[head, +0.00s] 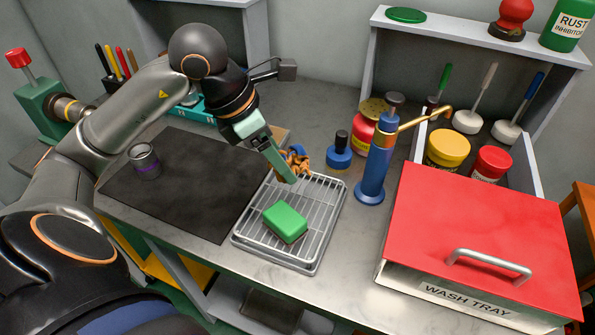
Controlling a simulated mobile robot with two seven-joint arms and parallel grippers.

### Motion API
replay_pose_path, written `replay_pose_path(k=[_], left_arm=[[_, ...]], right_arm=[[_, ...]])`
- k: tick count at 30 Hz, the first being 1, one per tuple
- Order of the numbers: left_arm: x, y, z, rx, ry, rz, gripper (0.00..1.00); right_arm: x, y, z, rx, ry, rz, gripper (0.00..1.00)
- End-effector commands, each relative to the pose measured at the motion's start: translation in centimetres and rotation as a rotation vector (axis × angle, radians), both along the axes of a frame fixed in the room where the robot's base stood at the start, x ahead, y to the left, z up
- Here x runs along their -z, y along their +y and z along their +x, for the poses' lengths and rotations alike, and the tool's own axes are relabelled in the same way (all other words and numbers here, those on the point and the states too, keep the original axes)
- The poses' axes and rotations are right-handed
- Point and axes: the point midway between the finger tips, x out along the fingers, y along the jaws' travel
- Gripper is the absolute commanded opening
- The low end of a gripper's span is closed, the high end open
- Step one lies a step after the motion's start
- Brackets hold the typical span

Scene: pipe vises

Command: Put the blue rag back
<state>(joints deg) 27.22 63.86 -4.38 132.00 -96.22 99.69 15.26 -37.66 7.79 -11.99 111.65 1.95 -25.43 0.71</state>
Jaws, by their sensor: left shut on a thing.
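My left gripper (287,173) reaches down over the back of the wire rack (322,211) and is shut. A small crumpled orange-brown bundle with blue parts (297,161) shows right behind its fingers, and the gripper appears shut on it. The fingers hide part of this bundle, and I cannot tell whether it is the blue rag or touches the rack. No other plainly blue cloth shows. My right gripper is not in view.
A green block (285,221) lies on the rack. A blue pump with a brass spout (374,165) and a blue pot (339,154) stand right of the bundle. The red-lidded wash tray (480,235) is at the right. The dark mat (195,185) has free room around a metal cup (145,161).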

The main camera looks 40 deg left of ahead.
Motion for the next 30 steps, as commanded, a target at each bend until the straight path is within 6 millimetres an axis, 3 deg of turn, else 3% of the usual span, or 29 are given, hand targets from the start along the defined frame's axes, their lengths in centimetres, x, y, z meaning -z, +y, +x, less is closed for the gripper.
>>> replay_pose_path(k=[1, 6, 11, 19, 30], left_arm=[[1.3, -0.3, 0.7, 0.002, 0.009, -0.007, 0.25], [3.7, -0.7, 2.6, 0.001, 0.007, -0.003, 0.25], [4.6, -0.8, 3.4, 0.0, 0.005, -0.003, 0.25], [7.9, -0.9, 4.0, 0.0, 0.008, -0.002, 0.25], [8.5, -0.8, 4.0, 0.0, 0.004, 0.0, 0.25]], right_arm=[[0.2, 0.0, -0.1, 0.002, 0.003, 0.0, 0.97], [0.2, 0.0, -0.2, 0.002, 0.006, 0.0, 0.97], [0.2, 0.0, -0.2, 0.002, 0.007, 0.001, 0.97], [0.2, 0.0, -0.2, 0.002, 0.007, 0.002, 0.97], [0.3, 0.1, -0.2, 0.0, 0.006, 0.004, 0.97]])
